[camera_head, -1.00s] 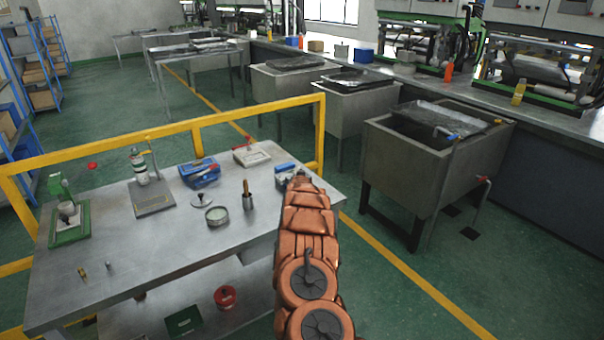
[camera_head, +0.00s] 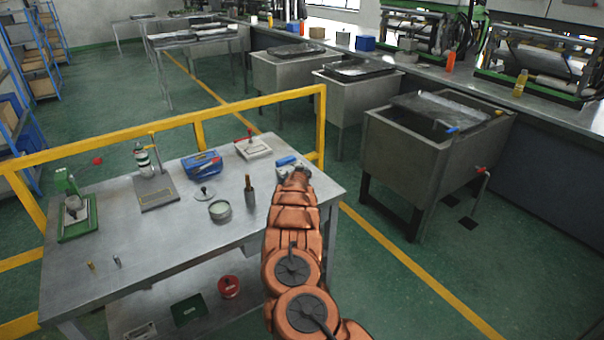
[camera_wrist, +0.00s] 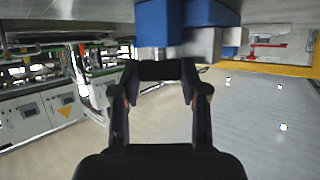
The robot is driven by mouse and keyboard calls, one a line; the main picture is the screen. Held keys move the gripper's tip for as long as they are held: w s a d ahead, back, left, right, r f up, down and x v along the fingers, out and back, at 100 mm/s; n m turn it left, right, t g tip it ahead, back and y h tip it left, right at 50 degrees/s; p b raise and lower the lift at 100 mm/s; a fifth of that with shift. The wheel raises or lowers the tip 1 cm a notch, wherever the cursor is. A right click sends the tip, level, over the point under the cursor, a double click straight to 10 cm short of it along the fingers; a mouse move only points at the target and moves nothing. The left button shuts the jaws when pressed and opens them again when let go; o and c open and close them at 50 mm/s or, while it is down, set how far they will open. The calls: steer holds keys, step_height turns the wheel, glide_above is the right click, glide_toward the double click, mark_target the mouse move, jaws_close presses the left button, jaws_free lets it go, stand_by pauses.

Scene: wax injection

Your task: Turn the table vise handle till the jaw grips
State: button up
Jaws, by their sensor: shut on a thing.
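The blue table vise (camera_head: 287,161) sits at the right back corner of the metal table (camera_head: 155,255). In the wrist view its blue body (camera_wrist: 203,13) and grey metal parts (camera_wrist: 203,44) fill the top middle. My gripper (camera_wrist: 161,72) is right at the vise, with its black fingers on either side of a short dark bar, which looks like the vise handle (camera_wrist: 160,71). The fingers are shut on it. In the head view my arm hides the handle and most of my gripper (camera_head: 298,173). I cannot tell whether the jaw touches anything.
A yellow rail (camera_head: 198,134) runs behind and beside the table. The table also holds a blue box (camera_head: 202,164), a round dish (camera_head: 220,210), a tool in a cup (camera_head: 249,195) and a green stand (camera_head: 76,216). Metal tanks (camera_head: 405,160) stand to the right across a clear aisle.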

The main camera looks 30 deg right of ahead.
steer(key=shift+a, duration=0.1)
steer(key=o, duration=0.9)
steer(key=shift+r, duration=0.15)
steer(key=shift+o, duration=1.2)
steer(key=shift+s, duration=0.1)
steer(key=shift+v, duration=1.05)
steer(key=shift+s+a+r, duration=0.15)
steer(key=shift+s+a, duration=0.1)
steer(key=shift+s, duration=0.25)
steer(key=shift+s+a+r, duration=0.3)
steer(key=shift+a, duration=0.1)
steer(key=v, duration=0.7)
steer(key=shift+s+a, duration=0.2)
